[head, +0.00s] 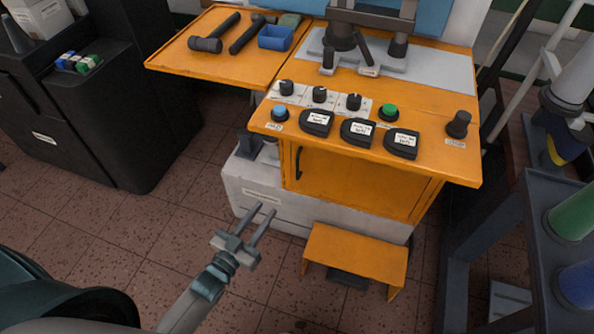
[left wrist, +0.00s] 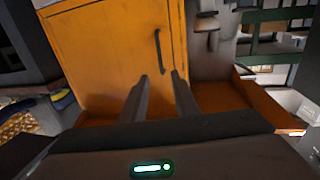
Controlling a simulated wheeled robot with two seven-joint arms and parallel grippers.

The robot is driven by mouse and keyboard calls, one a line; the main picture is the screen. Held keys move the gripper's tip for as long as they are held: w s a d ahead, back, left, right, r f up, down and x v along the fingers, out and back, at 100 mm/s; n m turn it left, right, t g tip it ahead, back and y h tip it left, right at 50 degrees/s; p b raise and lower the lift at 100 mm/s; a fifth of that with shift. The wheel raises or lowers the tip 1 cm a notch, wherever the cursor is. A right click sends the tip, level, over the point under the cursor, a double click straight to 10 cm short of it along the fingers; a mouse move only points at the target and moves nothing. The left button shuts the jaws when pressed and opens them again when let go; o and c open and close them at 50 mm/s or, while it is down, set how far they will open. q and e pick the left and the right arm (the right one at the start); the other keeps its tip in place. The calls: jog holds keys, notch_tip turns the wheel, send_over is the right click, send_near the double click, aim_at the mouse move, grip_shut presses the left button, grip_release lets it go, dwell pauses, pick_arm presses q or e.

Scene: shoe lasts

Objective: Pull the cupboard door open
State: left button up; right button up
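The orange cupboard door (head: 345,183) is on the front of the workbench, below its top, and looks shut. Its dark vertical handle (head: 298,163) is near the door's left edge. In the left wrist view the door (left wrist: 108,52) fills the upper left and the handle (left wrist: 159,52) stands just beyond the fingertips. My left gripper (head: 266,210) is open and empty, in front of the bench and to the lower left of the handle, apart from it. The fingers also show in the left wrist view (left wrist: 160,82). My right gripper is not in view.
An orange step (head: 355,255) stands on the floor before the bench. The bench top (head: 435,150) carries knobs, buttons and black labelled pieces. A black cabinet (head: 120,115) is at left, a dark rack (head: 530,230) at right. Tiled floor at left is clear.

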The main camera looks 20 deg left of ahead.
aim_at(297, 169)
pick_arm(q)
jog(key=shift+w, duration=0.15)
jog(key=x, duration=1.7)
jog(key=shift+w+d+f, duration=0.1)
jog(key=shift+d, duration=0.05)
grip_shut()
